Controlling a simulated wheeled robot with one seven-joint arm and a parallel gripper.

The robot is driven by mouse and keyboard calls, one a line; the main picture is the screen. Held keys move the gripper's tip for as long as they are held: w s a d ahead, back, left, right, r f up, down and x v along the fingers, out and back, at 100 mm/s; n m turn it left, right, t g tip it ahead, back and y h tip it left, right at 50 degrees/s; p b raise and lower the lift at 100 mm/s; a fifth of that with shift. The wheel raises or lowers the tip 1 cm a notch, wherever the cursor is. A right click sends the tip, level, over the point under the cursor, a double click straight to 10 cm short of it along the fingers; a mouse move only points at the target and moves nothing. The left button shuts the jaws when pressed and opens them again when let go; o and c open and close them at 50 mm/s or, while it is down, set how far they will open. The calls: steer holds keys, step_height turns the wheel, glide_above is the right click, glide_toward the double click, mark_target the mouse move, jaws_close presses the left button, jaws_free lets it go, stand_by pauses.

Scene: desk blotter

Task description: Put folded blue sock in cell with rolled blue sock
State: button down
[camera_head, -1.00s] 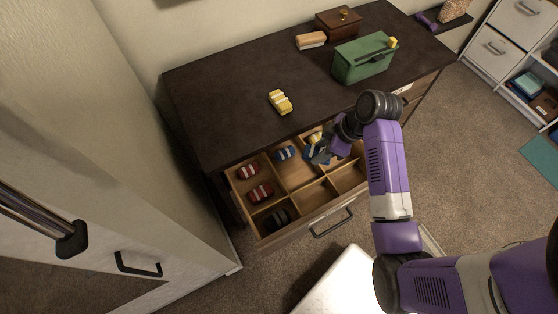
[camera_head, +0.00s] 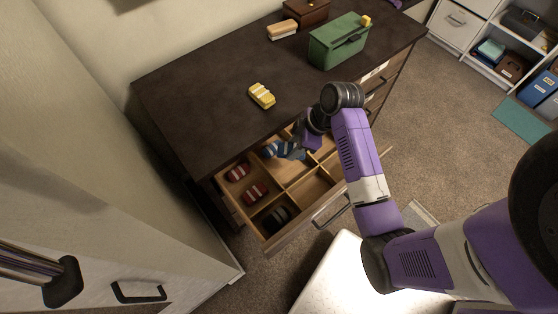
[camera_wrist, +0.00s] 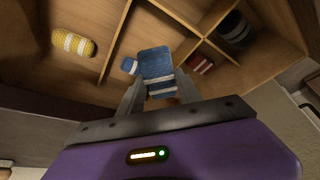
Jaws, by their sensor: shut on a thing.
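The folded blue sock (camera_wrist: 157,62), with pale stripes near my fingers, is gripped between my fingertips. My gripper (camera_wrist: 158,94) is shut on it, over the open drawer (camera_head: 287,240). In the head view the folded blue sock (camera_head: 290,151) is partly hidden by my gripper (camera_head: 303,143). The rolled blue sock (camera_wrist: 130,65) shows just left of the folded one in the wrist view, within the same cell's outline. In the head view the two blue socks appear close together or overlapping. I cannot tell whether the folded sock touches the cell floor.
Red socks (camera_head: 238,171) (camera_head: 256,193) and a black sock (camera_head: 275,217) lie in the left cells. A yellow striped sock (camera_wrist: 73,43) lies beyond a divider. Another yellow striped item (camera_head: 262,95), a green box (camera_head: 338,41) and a brush (camera_head: 282,30) sit on the desktop.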

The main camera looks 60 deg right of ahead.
step_height(320, 180, down, 3)
steer(key=shift+r+b, duration=0.1)
steer(key=shift+b, duration=0.6)
glide_toward(287, 170)
steer(key=x, duration=0.5)
steer(key=shift+w, duration=0.1)
steer(key=shift+b, duration=0.35)
steer(key=c, duration=0.8)
jaws_free()
steer(key=shift+f, duration=0.2)
steer(key=p+v, duration=0.1)
steer(key=v, duration=1.1)
steer(key=shift+a+r, duration=0.1)
